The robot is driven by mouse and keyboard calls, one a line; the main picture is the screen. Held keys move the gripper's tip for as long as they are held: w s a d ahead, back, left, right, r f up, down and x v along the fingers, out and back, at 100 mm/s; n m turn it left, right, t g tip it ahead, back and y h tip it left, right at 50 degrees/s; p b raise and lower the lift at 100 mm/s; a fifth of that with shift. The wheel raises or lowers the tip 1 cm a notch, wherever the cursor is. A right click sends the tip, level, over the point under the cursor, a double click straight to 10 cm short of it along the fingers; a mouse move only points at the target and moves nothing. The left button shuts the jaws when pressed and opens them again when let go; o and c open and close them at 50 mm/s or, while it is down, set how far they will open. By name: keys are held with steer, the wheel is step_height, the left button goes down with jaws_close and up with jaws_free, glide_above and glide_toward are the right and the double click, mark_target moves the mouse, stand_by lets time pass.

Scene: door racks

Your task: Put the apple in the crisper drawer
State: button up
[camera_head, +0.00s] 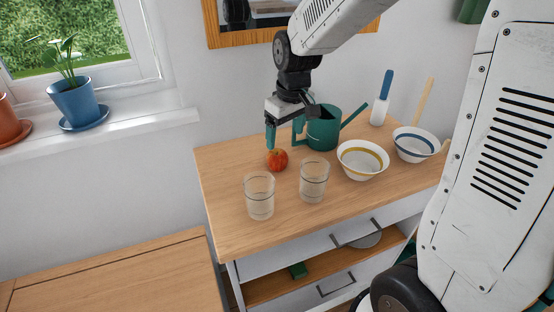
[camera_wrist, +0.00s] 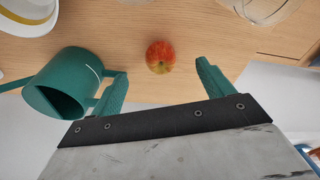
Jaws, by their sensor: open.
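A red apple (camera_head: 277,159) rests on the wooden top of the cabinet, behind two clear glasses. My gripper (camera_head: 287,138) is just above and behind it, beside the green watering can (camera_head: 322,128). In the wrist view the apple (camera_wrist: 160,57) lies ahead of and between the two green fingers (camera_wrist: 160,78), which are apart with nothing between them. The cabinet front shows an upper white drawer (camera_head: 290,262) with a handle and a lower one with a handle (camera_head: 336,284), with an open wooden space between them. I cannot tell which is the crisper drawer.
Two glasses (camera_head: 260,196) (camera_head: 313,180) stand in front of the apple. A yellow-banded bowl (camera_head: 362,160) and a blue-banded bowl (camera_head: 415,145) stand to the right. The watering can is close to my gripper. A wooden surface (camera_head: 120,280) lies at lower left.

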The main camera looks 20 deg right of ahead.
mark_target(278, 152)
steer(key=w+f, duration=0.1)
steer(key=f, duration=0.1)
steer(key=w+f, duration=0.1)
steer(key=shift+w+a+f, duration=0.15)
steer(key=shift+w+a, duration=0.1)
steer(key=shift+w, duration=0.1)
steer(key=f, duration=0.4)
steer(key=w+f, duration=0.1)
steer(key=f, duration=0.2)
steer(key=shift+a, duration=0.2)
steer(key=c, duration=1.2)
